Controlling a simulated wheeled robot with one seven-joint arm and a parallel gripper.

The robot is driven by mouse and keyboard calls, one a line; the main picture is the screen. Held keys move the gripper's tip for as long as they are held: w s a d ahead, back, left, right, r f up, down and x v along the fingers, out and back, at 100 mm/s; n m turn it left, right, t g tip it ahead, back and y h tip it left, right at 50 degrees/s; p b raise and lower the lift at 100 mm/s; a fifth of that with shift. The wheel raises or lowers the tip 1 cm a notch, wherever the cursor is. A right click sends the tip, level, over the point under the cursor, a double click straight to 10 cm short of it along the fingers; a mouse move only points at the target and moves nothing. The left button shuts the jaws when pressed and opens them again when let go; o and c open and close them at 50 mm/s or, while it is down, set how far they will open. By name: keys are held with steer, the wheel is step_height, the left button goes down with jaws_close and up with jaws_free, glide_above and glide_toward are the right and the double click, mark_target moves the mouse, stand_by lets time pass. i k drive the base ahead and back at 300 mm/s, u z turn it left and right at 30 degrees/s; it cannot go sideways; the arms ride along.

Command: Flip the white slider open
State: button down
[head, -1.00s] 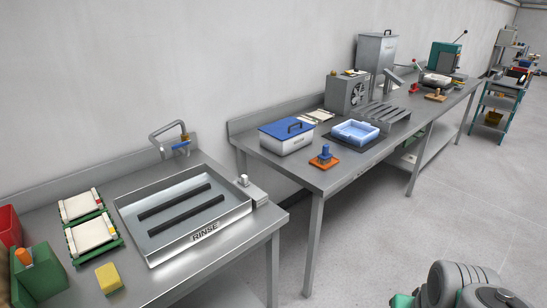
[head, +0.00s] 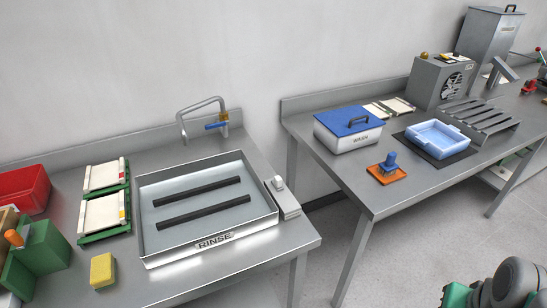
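A small whitish knob (head: 278,183), the likeliest white slider, sits on top of a grey box (head: 290,207) fixed at the right side of the rinse basin (head: 163,258). It is too small to tell which position it is in. My gripper is not in view. Only a rounded grey part of my own arm (head: 508,284) shows at the bottom right, well away from the knob.
A faucet (head: 203,103) with a blue lever (head: 216,125) stands behind the basin. Green racks with white plates (head: 104,212) and a yellow sponge (head: 102,270) lie left. A blue-lidded wash box (head: 349,140) and blue tray (head: 440,152) stand on the right table. Floor gap separates the tables.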

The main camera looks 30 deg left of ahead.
mark_target(277, 182)
steer(key=u, duration=0.5)
steer(key=i, duration=0.85)
steer(key=u, duration=1.1)
steer(key=i, duration=0.35)
steer(key=u, duration=0.3)
